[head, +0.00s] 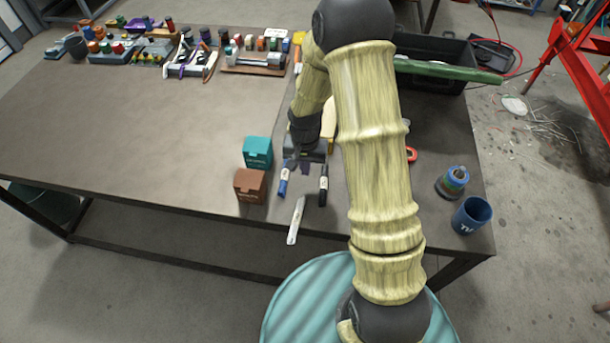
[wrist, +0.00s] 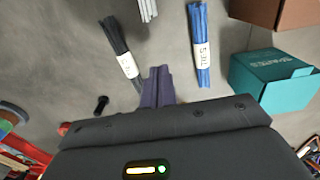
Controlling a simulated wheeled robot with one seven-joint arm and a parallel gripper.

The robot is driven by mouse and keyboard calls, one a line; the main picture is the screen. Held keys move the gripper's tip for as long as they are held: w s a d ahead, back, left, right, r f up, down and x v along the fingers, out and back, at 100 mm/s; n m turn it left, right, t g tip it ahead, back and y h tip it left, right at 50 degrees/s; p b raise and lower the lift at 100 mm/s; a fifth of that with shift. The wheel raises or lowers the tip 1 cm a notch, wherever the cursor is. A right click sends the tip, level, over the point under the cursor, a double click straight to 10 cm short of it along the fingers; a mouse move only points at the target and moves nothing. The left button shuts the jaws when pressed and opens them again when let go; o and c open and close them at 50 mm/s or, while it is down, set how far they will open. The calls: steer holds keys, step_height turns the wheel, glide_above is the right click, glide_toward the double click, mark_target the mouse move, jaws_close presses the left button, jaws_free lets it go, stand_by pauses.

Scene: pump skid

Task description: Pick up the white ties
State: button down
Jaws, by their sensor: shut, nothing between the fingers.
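The white ties (head: 296,220) lie as a thin bundle near the front edge of the table, in front of my gripper in the head view. In the wrist view only one end of the white ties (wrist: 147,9) shows at the top edge. My gripper (head: 306,168) is over the table, behind the white bundle and apart from it. In the wrist view its purple fingers (wrist: 158,75) are together and empty, pointing between the black ties (wrist: 121,52) and the blue ties (wrist: 200,45).
The blue ties (head: 284,181) and black ties (head: 323,190) flank my gripper. A teal box (head: 257,152) and a brown box (head: 250,186) stand to the left. A blue mug (head: 471,215) stands at the right front corner. The table's left middle is clear.

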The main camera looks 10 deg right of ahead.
steer(key=shift+r, duration=2.25)
steer(key=c, duration=1.6)
jaws_free()
steer(key=shift+r, duration=0.15)
steer(key=s+d+r+n+t, duration=0.2)
steer(key=s+d+r+n, duration=0.1)
steer(key=s+r, duration=0.8)
steer(key=s+n, duration=0.1)
steer(key=s, duration=0.1)
steer(key=shift+s+t, duration=0.3)
steer(key=shift+s, duration=0.1)
